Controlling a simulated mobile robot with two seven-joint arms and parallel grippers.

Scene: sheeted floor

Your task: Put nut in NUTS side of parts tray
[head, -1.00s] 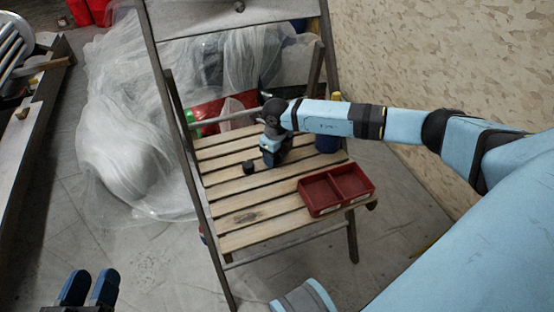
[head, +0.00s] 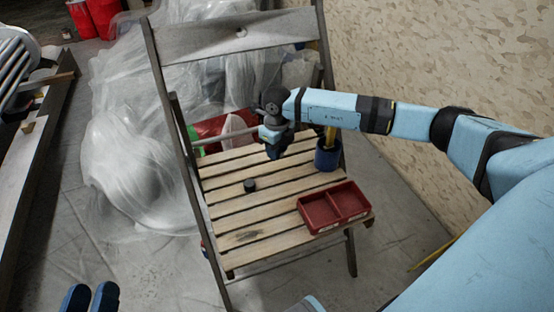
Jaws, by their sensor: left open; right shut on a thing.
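The dark red parts tray (head: 325,225) sits at the front right of the slatted wooden chair seat, with two compartments side by side. Both look empty, and I cannot read any label. My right gripper (head: 273,154) points down above the back of the seat, behind and left of the tray. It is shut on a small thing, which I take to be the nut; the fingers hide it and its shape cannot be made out. My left gripper (head: 91,300) is open and empty at the lower left, away from the chair, partly cut off by the frame edge.
A small black round thing (head: 249,186) sits on the seat (head: 235,215) left of the tray. A blue cup (head: 327,156) with a yellow-handled tool stands at the back right. The chair's backrest (head: 235,35) rises behind. Plastic sheeting (head: 135,170) lies left; a wall is right.

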